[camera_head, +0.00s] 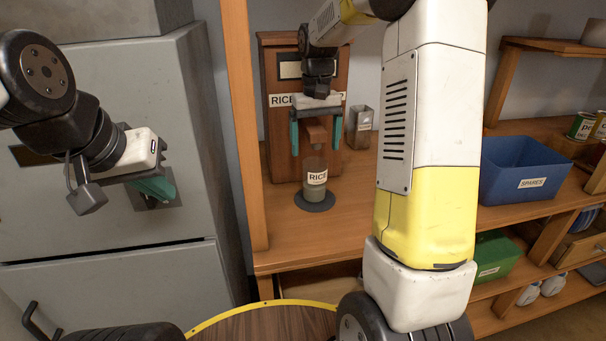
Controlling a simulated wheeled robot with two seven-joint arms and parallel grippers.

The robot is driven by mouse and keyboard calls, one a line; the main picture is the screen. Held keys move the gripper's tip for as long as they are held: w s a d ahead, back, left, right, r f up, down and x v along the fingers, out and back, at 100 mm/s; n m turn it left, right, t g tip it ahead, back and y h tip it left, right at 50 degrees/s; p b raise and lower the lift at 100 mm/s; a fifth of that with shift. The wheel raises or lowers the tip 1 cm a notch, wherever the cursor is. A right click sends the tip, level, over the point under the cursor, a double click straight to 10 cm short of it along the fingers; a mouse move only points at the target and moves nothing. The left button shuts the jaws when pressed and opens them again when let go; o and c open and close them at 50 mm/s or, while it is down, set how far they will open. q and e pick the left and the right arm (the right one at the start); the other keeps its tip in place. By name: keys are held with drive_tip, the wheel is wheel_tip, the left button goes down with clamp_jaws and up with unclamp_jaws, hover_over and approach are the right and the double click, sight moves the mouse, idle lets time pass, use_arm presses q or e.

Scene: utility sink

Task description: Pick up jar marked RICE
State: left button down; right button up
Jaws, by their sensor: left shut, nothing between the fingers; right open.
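The jar marked RICE (316,187) stands upright on a dark round pad (327,204) on the wooden counter. It looks like a clear jar with a white label and greenish contents in its lower part. A wooden dispenser (278,155) also labelled RICE stands behind it, its spout above the jar. My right gripper (315,151) is open, its teal fingers pointing down on either side of the spout, just above the jar's rim in the picture. It does not appear to touch the jar. My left gripper (156,189) is shut and empty, far left, before the grey cabinet.
A small metal container (360,132) stands right of the dispenser. A wooden post (243,130) rises at the counter's left. A blue SPARES bin (522,171) and cans (582,126) are at right, with a green bin (493,255) below. My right arm hides part of the counter.

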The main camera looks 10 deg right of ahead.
sight(315, 180)
drive_tip(key=shift+s+f, duration=0.1)
drive_tip(key=shift+f, duration=1.8)
clamp_jaws()
